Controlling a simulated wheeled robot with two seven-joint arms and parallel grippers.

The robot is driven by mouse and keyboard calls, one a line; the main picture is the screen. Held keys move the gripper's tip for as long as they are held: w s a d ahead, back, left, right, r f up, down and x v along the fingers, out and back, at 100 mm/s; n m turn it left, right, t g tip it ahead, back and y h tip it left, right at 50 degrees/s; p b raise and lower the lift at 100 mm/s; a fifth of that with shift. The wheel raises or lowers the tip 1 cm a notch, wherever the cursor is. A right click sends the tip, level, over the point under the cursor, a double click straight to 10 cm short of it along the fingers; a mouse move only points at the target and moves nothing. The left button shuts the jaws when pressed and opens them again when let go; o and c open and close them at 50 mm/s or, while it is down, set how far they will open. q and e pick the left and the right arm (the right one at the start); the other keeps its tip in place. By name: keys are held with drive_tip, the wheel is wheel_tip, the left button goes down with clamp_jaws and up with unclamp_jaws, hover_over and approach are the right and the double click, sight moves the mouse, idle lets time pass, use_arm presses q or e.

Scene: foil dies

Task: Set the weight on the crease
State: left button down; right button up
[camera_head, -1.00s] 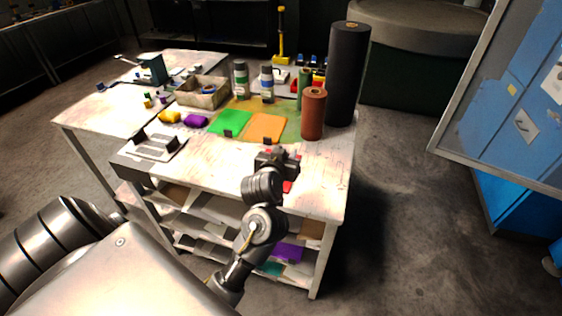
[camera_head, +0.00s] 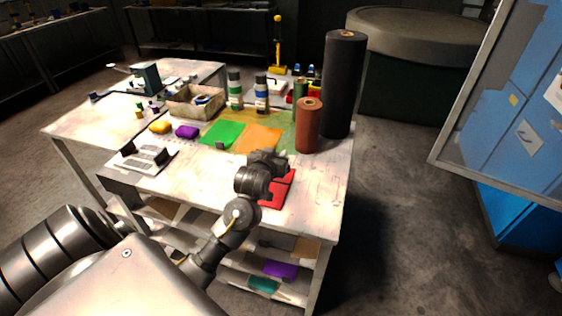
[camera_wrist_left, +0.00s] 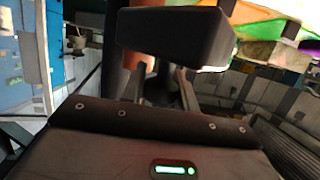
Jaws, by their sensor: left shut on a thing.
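My left gripper (camera_head: 266,160) is over the workbench, at the front edge of the orange sheet (camera_head: 262,138). It is shut on a dark, block-shaped weight; the left wrist view shows this weight (camera_wrist_left: 175,35) between the two fingers. In the head view the gripper hides the weight, so I cannot tell whether it touches anything. A red sheet (camera_head: 280,190) lies on the bench just in front of the gripper, partly covered by my arm. No crease can be made out on it. My right gripper is not in view.
A green sheet (camera_head: 222,133) with a small dark block (camera_head: 219,145) lies to the left. A brown-red roll (camera_head: 308,126) and a tall black roll (camera_head: 343,85) stand close on the right. The bench front between is clear.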

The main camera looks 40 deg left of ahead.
use_arm(q)
drive_tip(key=w+a+f, duration=0.1)
drive_tip(key=f, duration=0.1)
drive_tip(key=w+a+f+p, duration=0.1)
drive_tip(key=a+f, duration=0.1)
drive_tip(key=f, duration=0.1)
drive_tip(key=w+a+f+p, duration=0.1)
drive_tip(key=a+f, duration=0.1)
drive_tip(key=f, duration=0.1)
drive_tip(key=shift+w+f, duration=0.25)
drive_tip(key=shift+f, duration=0.2)
drive_tip(key=shift+f, duration=0.2)
drive_tip(key=c, duration=1.3)
unclamp_jaws()
drive_tip(key=shift+s+d+f, duration=0.1)
drive_tip(key=shift+f, duration=0.05)
drive_tip(key=shift+o, duration=1.2)
